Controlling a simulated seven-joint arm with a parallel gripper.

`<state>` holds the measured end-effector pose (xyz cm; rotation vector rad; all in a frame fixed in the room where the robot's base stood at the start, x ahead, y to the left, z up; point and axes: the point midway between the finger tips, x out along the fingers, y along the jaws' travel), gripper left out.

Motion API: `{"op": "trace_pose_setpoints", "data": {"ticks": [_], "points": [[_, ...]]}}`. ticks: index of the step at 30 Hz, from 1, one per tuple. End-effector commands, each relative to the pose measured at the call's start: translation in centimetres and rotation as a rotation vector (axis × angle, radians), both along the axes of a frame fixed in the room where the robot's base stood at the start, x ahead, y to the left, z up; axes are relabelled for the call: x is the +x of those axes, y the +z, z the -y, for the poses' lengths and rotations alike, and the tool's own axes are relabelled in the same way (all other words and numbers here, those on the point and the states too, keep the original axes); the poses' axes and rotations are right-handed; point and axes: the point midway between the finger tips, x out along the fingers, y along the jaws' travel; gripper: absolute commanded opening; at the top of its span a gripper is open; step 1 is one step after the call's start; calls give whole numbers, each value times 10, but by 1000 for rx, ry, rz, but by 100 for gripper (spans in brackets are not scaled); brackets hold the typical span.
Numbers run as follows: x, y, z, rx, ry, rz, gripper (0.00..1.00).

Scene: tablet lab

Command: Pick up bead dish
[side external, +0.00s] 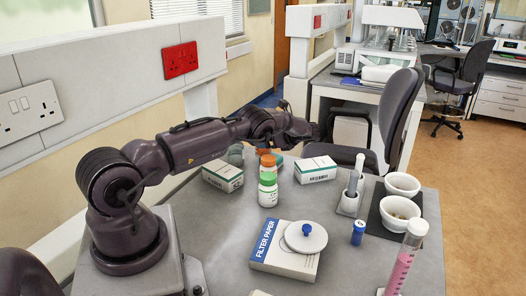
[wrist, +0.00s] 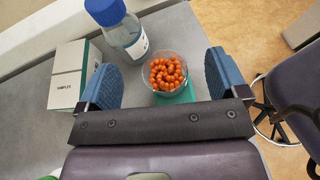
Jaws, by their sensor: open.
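The bead dish (wrist: 166,74) is a small clear round dish full of orange beads. In the wrist view it lies between the two blue finger pads of my gripper (wrist: 160,75), with a gap on each side. My gripper is open and holds nothing. The dish appears to rest on or over a green item (wrist: 176,96). In the side view my gripper (side external: 308,131) is over the far end of the table; a bit of orange, perhaps the beads, shows behind a bottle, and the dish is mostly hidden there.
A blue-capped bottle (wrist: 124,36) stands close beside the dish, and a white-and-green box (wrist: 74,78) is farther left. In the side view, a white-and-green bottle (side external: 268,187), filter paper box (side external: 273,258), white bowls (side external: 402,184) and a pink-filled cylinder (side external: 401,266) stand nearer.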

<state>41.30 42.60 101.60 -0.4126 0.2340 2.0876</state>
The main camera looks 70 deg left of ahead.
Motion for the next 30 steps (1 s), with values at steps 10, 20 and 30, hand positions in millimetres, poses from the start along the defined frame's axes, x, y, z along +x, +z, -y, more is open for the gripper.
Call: {"op": "trace_pose_setpoints", "data": {"ticks": [10,20,30], "points": [[-1,-35,0,-1,0,1,92],[-15,-46,-23,-1,2,2,92],[-15,-46,-23,-1,1,3,66]]}}
